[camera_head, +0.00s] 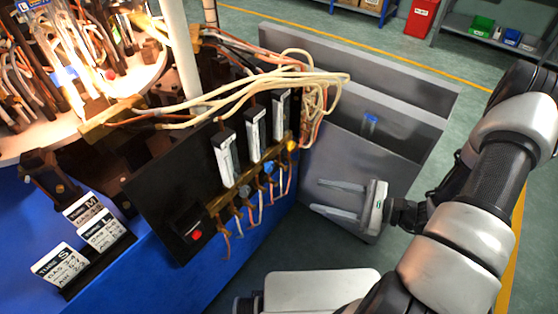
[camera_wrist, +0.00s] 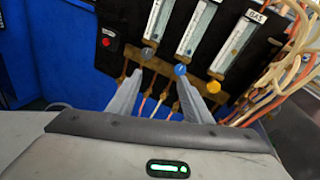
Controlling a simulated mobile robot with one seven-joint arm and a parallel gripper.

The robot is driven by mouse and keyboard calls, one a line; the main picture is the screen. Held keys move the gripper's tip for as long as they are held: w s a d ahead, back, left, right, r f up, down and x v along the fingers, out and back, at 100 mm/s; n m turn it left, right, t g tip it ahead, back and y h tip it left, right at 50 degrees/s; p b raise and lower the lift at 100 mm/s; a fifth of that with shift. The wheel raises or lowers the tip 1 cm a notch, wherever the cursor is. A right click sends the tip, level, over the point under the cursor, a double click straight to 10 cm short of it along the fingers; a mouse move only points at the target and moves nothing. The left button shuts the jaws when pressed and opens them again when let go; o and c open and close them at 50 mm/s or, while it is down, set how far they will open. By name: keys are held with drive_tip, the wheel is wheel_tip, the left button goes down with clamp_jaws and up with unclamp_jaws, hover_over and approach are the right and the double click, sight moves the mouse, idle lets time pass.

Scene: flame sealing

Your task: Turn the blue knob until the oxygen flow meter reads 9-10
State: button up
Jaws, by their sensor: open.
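The blue knob (camera_head: 268,167) sits on a brass manifold, between a grey knob (camera_head: 244,190) and a yellow knob (camera_head: 292,145). Upright flow meters (camera_head: 253,135) with white scales stand on the black panel above the knobs; their readings are too small to make out. My gripper (camera_head: 318,195) is open and empty, to the right of the knobs, with its fingers toward the panel. In the wrist view the blue knob (camera_wrist: 180,69) shows just beyond the right fingertip, and the grey knob (camera_wrist: 147,53) beyond the left one. Contact with either knob is not visible.
A red button (camera_head: 197,235) is at the panel's lower left. Orange and white hoses (camera_head: 265,85) loop above the meters, and thin tubes hang below the manifold. Label cards (camera_head: 60,262) stand at left on the blue cabinet. Grey metal bins (camera_head: 400,150) stand behind my gripper.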

sight(271, 167)
drive_tip(key=w+a+f+m+t, duration=0.1)
drive_tip(key=w+a+m, duration=0.1)
drive_tip(key=w+a, duration=0.2)
drive_tip(key=w+a+f+m+t, duration=0.1)
drive_tip(key=w+a+t, duration=0.1)
drive_tip(key=w+a, duration=0.1)
drive_tip(key=w+a+f+m+t+h, duration=0.1)
drive_tip(key=w+a+m, duration=0.1)
drive_tip(key=w+a, duration=0.2)
drive_tip(key=shift+w+a+f+m+t, duration=0.15)
drive_tip(key=shift+a+t, duration=0.05)
drive_tip(key=shift+a, duration=0.2)
drive_tip(key=shift+w+a+f+m+t, duration=0.1)
drive_tip(key=shift+w+a+m+t, duration=0.1)
drive_tip(key=shift+a, duration=0.15)
drive_tip(key=c, duration=1.1)
